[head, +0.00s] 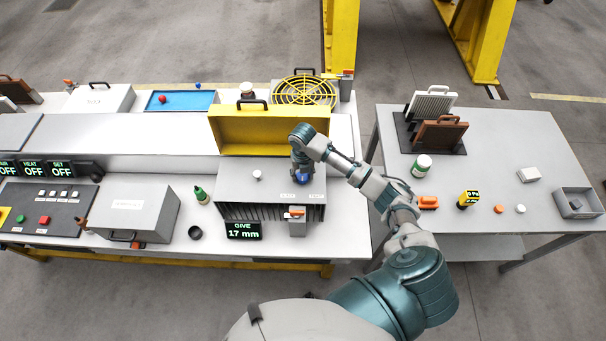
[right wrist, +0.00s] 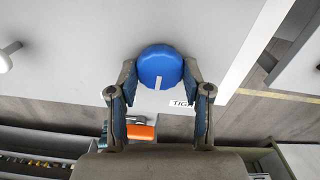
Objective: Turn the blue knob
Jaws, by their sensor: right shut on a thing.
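The blue knob (right wrist: 160,66) sits on top of a grey box and has a white pointer mark at its lower edge in the right wrist view. In the head view the knob (head: 302,178) shows just below my right gripper (head: 301,169). My right gripper (right wrist: 160,78) is shut on the knob, with one finger on each side of it. Part of a label reading "TIG" shows beside the knob in the right wrist view. The grey box (head: 240,190) has a finned front and a small white knob (head: 257,175) to the left. My left gripper is not in view.
A display (head: 243,231) reads "GIVE 17 mm". An orange-topped lever (head: 295,213) stands at the box's front. A yellow open lid (head: 260,132) rises behind the box. The right table (head: 540,140) holds small items.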

